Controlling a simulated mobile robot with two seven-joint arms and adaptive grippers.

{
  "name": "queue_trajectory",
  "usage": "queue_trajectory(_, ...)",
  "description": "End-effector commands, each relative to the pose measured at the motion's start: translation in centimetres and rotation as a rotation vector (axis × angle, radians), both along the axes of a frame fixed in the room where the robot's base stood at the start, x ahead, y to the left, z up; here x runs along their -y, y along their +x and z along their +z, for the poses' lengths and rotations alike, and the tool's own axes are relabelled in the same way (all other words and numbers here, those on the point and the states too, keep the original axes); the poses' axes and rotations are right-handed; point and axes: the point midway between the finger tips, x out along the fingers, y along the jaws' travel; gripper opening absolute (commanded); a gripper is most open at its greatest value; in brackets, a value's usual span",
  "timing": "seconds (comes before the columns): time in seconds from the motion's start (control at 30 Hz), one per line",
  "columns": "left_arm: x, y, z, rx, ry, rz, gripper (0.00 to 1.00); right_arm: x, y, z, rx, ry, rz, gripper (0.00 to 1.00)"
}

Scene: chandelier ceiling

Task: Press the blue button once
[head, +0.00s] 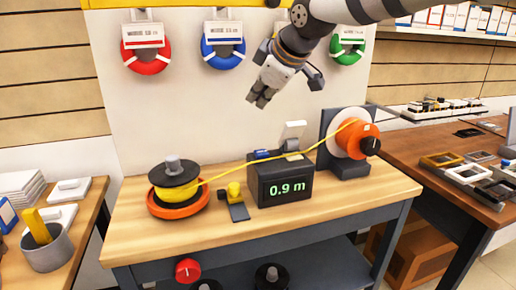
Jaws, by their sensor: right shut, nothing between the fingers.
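A black counter box (280,185) with a green "0.9 m" display stands on the wooden workbench. On its top, toward the left, is a small blue part (262,154), which looks like the blue button; it is too small to tell whether it is pressed. A white upright piece (293,135) stands to the right of it. My right gripper (260,100) comes in from the upper right. It is shut and empty, in the air above the box, pointing down and left, apart from the blue part. My left gripper is not in view.
A yellow cable runs from a spool (174,180) on the left through the box to an orange-and-white reel (352,135) on the right. A small yellow-topped tool (235,195) lies left of the box. Red, blue and green coils hang on the back panel.

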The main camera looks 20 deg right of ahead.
Motion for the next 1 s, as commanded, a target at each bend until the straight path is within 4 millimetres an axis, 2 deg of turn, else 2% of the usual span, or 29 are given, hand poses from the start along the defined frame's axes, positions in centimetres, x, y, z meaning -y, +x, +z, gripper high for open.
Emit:
queue_trajectory(0.23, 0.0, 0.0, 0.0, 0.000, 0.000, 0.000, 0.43, 0.0, 0.1, -1.0, -0.003, -0.001, 0.000, 0.00)
queue_trajectory(0.73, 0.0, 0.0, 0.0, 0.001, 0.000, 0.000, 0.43, -0.1, 0.0, -7.9, -0.004, 0.000, 0.001, 0.00)
queue_trajectory(1.0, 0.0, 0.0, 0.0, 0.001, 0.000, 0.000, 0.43, 0.0, 0.0, -9.0, -0.002, 0.000, -0.001, 0.00)
